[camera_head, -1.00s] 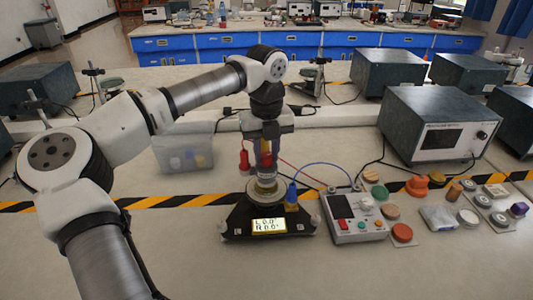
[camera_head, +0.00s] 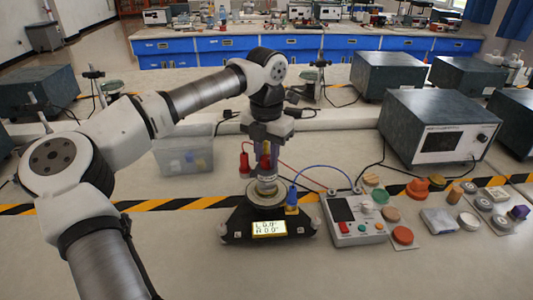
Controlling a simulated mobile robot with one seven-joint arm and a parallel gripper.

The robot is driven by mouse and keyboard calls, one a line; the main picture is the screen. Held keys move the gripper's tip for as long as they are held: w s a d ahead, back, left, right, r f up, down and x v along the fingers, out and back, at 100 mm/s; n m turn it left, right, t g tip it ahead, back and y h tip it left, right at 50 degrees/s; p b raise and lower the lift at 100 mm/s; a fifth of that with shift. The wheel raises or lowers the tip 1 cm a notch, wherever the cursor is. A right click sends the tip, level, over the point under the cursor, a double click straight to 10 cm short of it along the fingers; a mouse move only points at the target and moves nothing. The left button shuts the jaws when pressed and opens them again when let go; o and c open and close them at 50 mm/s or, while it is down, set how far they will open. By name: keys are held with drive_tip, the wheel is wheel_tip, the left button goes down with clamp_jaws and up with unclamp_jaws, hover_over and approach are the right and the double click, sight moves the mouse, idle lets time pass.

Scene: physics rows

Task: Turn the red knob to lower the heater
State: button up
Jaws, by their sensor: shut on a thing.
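My gripper (camera_head: 265,152) points down over a round-topped apparatus in the middle of the table. Its jaws are shut on a small red part, likely the red knob (camera_head: 266,148), which the fingers largely hide. A second red upright piece (camera_head: 244,163) stands just left of the jaws. Below is the metal stage (camera_head: 266,188) on a dark base (camera_head: 238,222) with a lit display (camera_head: 269,228). The heater itself cannot be made out clearly.
A blue plug (camera_head: 292,197) and wires run right to a control box (camera_head: 354,215). Several coloured discs and small parts lie farther right. A grey instrument (camera_head: 440,125) stands behind them. A clear bin (camera_head: 184,157) stands behind left. The front table is clear.

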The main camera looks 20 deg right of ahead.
sight(267, 158)
drive_tip(key=shift+m, duration=0.5)
drive_tip(key=o, duration=1)
wheel_tip(267, 158, up, 14)
drive_tip(key=b, duration=0.1)
drive_tip(key=shift+f, duration=0.15)
idle(0.3)
